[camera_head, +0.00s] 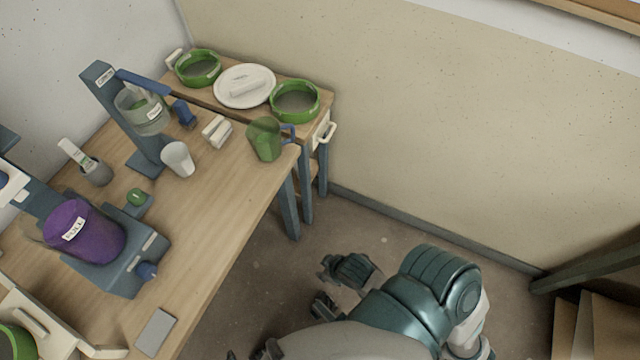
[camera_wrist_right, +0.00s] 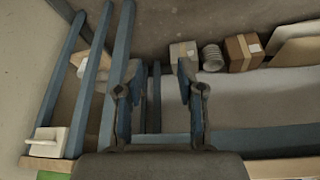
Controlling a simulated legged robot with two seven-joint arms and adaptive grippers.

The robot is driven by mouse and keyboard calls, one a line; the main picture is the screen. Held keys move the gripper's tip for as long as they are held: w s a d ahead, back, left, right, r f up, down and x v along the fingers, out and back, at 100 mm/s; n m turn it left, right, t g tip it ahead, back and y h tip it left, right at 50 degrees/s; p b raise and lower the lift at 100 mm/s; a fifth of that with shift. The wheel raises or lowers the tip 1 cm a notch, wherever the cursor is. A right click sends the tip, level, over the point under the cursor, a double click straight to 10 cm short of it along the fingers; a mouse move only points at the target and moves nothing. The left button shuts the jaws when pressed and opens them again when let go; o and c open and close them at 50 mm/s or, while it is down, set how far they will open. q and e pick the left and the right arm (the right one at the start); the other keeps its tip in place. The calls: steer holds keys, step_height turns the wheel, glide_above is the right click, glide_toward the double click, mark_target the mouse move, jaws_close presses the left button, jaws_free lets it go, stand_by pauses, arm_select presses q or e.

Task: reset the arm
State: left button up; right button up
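My right gripper (camera_head: 325,286) hangs over the bare floor, to the right of the workbench and clear of it. In the right wrist view its two fingers (camera_wrist_right: 160,85) stand apart with nothing held between them. My right arm (camera_head: 415,300) is bent in the lower right of the head view. Small dark parts at the bottom edge of the head view may belong to my left gripper, but too little shows to tell its state.
The workbench (camera_head: 215,205) carries a purple bucket (camera_head: 85,232), a green jug (camera_head: 265,139), a white cup (camera_head: 178,159) and a clear vessel on a stand. Green pots (camera_head: 295,101) and a white lid (camera_head: 245,86) stand behind. Boxes (camera_wrist_right: 243,52) lie on the floor.

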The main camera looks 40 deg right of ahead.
arm_select(q)
steer(key=s+f+g+p, duration=0.1)
steer(key=s+f+p, duration=0.1)
steer(key=f, duration=0.4)
steer(key=s+a+f+g+p, duration=0.1)
steer(key=s+f+p, duration=0.2)
steer(key=f, duration=0.4)
steer(key=s+f+p, duration=0.2)
steer(key=f+p, duration=0.1)
steer(key=f, duration=0.4)
steer(key=shift+s+a+f+g+y+p, duration=0.2)
steer(key=shift+g+y+p, duration=0.1)
steer(key=shift+g+p, duration=0.1)
arm_select(e)
steer(key=s+f+g, duration=0.1)
steer(key=s+f, duration=0.2)
steer(key=f, duration=0.7)
steer(key=s+d+f+g, duration=0.1)
steer(key=s+f, duration=0.3)
steer(key=f, duration=0.6)
steer(key=shift+d+f+g+h, duration=0.2)
steer(key=shift+g+h, duration=0.1)
steer(key=shift+g, duration=0.1)
